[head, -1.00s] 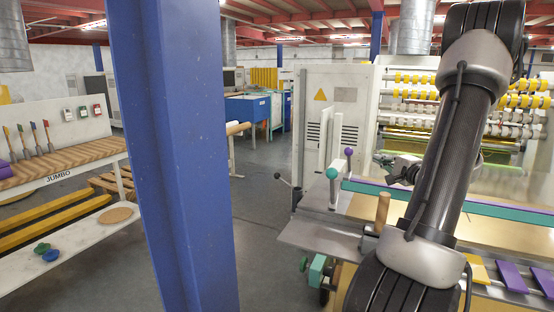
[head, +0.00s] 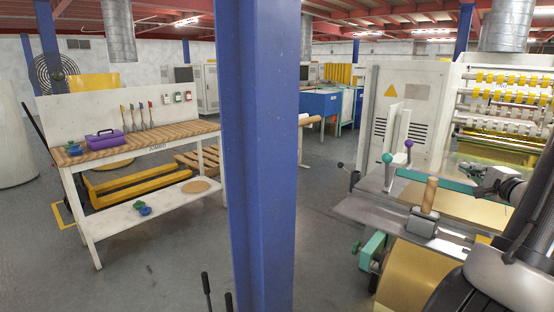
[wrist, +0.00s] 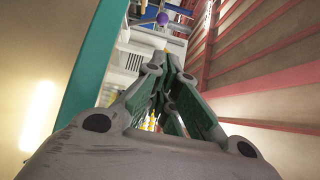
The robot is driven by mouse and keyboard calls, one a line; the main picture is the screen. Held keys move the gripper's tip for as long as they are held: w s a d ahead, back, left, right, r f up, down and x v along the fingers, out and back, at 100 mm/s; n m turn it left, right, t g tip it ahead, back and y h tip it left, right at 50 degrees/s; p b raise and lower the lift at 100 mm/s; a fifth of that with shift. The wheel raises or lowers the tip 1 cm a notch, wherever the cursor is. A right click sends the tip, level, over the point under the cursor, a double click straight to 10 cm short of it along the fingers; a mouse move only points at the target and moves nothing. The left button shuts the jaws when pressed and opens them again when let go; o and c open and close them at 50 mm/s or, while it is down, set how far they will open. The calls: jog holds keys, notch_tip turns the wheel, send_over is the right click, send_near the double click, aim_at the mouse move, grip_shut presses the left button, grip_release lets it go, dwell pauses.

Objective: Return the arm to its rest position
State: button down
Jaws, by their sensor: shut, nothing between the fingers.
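My arm (head: 520,262) reaches in from the lower right of the head view, partly cut off by the edge. My gripper (head: 474,170) shows small at the right, over the tape machine's bed (head: 455,204). In the wrist view my gripper (wrist: 172,60) has its grey and green fingers drawn together at the tips, with nothing held between them. The machine's teal rail (wrist: 93,90) runs beside it at the left, and a purple knob (wrist: 163,19) shows beyond the tips.
A blue column (head: 258,150) stands close in front of me. At the left is a workbench (head: 140,150) with a purple toolbox (head: 104,139) and a lower shelf. The machine's white cabinet (head: 397,100) and rollers (head: 510,88) stand at the right.

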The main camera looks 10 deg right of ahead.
jog(key=a+r+n+g+y, duration=0.1)
jog(key=a+n+g+y, duration=0.25)
jog(key=a, duration=0.85)
jog(key=a+r+n+g+y, duration=0.2)
jog(key=a+n+y, duration=0.3)
jog(key=a, duration=0.7)
jog(key=s+a+n+g, duration=0.6)
jog(key=s+a+g, duration=0.1)
jog(key=s+a, duration=0.45)
jog(key=s+d+r+n+h, duration=0.1)
jog(key=s+d+n+h, duration=0.3)
jog(key=s, duration=0.5)
jog(key=n+h, duration=0.1)
jog(key=h, duration=0.1)
jog(key=shift+s+r+g+h, duration=0.35)
jog(key=shift+s, duration=0.05)
jog(key=shift+d, duration=0.15)
